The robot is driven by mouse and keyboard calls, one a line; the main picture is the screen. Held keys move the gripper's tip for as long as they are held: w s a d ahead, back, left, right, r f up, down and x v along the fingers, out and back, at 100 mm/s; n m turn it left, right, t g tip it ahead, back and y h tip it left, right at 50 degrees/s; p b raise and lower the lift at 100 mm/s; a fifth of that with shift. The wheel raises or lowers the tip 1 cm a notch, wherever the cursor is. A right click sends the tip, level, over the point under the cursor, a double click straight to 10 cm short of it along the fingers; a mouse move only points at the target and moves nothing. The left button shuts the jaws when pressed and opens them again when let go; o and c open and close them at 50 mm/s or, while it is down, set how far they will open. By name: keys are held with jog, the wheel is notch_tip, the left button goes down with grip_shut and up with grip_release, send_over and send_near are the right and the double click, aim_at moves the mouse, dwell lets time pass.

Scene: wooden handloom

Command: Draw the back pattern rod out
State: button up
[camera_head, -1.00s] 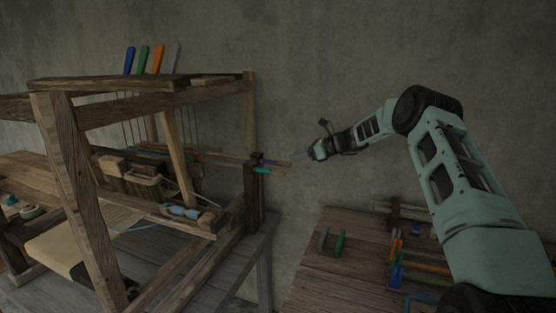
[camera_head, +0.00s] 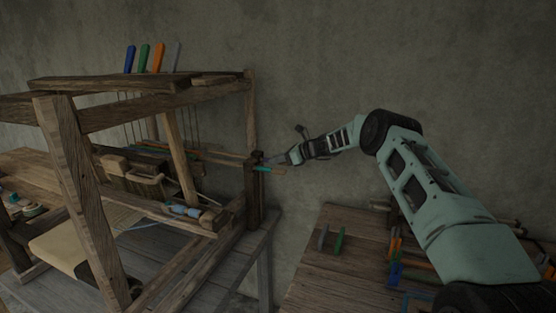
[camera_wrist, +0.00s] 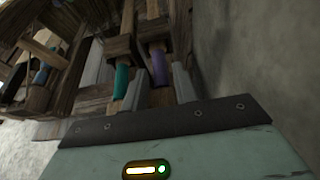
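The purple-ended rod (camera_wrist: 158,66) sticks out of the loom's side post, on the side nearer the wall, and appears to be the back pattern rod. A teal-ended rod (camera_wrist: 121,80) sticks out beside it on the left; its teal part also shows in the head view (camera_head: 262,169). My gripper (camera_wrist: 160,90) is open in the wrist view, one finger on each side of the purple end, with the teal end outside the left finger. In the head view my gripper (camera_head: 279,159) is just right of the post. Contact cannot be told.
The wooden loom (camera_head: 62,150) stands on a grey bench at left, with coloured upright handles (camera_head: 143,58) on top. A right-hand table (camera_head: 310,258) carries a green block (camera_head: 339,239) and several coloured parts. The grey wall (camera_head: 330,60) is close behind.

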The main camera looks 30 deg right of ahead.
grip_shut()
jog(key=s+d+p, duration=0.1)
jog(key=s+d, duration=1.5)
jog(key=s, duration=0.4)
jog(key=shift+s+d, duration=0.15)
jog(key=shift+s, duration=0.25)
jog(key=o, duration=0.7)
grip_release()
jog(key=shift+s, duration=0.1)
jog(key=b+v, duration=0.2)
jog(key=v, duration=1.5)
jog(key=shift+s+d, duration=0.15)
jog(key=shift+d, duration=0.05)
